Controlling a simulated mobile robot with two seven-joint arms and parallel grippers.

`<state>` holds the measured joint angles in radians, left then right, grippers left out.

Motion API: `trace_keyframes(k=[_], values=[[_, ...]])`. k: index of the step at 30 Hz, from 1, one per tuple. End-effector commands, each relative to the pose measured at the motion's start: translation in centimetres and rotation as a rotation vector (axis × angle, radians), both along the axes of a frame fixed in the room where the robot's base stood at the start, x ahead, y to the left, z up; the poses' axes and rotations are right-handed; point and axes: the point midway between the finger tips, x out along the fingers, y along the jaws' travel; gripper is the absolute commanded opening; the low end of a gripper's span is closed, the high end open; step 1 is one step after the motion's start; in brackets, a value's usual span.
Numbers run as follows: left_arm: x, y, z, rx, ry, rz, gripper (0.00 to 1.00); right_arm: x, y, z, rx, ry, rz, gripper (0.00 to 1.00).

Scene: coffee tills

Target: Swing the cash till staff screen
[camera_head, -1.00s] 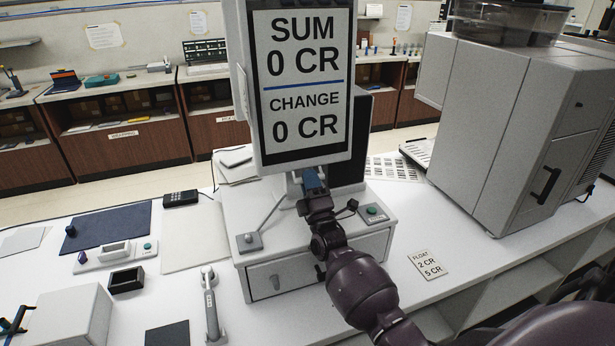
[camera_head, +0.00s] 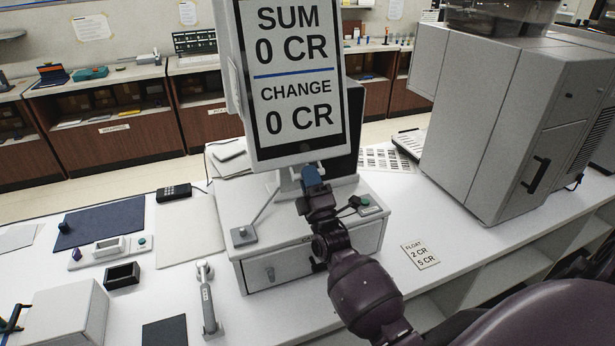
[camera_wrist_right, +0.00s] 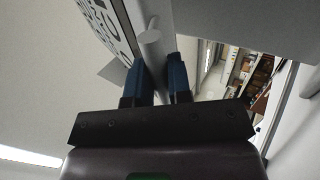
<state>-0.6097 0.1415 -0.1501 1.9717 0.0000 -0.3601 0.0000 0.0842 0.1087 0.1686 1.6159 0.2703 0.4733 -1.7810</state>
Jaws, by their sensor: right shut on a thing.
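The cash till's screen (camera_head: 296,75), a tall light-framed panel reading "SUM 0 CR" and "CHANGE 0 CR", stands on a stem above the till (camera_head: 300,240). My right gripper (camera_head: 312,176) is at the screen's lower edge, its blue fingertips up against it. In the right wrist view the blue fingers (camera_wrist_right: 160,80) are shut on a grey bar (camera_wrist_right: 150,45) beside the lettered screen face. The fingers partly hide the bar and the stem. A dark panel stands behind the screen, mostly hidden. My left gripper is not in view.
A large grey machine (camera_head: 520,120) stands to the right on the counter. A float card (camera_head: 421,254) lies in front of it. A lever (camera_head: 255,222) sits on the till top.

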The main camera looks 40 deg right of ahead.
Motion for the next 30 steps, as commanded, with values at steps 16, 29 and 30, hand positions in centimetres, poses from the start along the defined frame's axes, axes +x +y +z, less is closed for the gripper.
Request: trace_keyframes(k=[16,29,30], values=[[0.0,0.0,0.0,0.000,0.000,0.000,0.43,-3.2,0.7,2.5,0.000,-0.003,-0.001,0.00],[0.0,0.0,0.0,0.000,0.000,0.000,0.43,-3.4,0.7,2.8,-0.001,-0.007,-0.002,0.00],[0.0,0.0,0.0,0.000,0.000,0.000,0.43,-3.4,0.7,2.9,-0.001,-0.007,-0.002,0.00]])
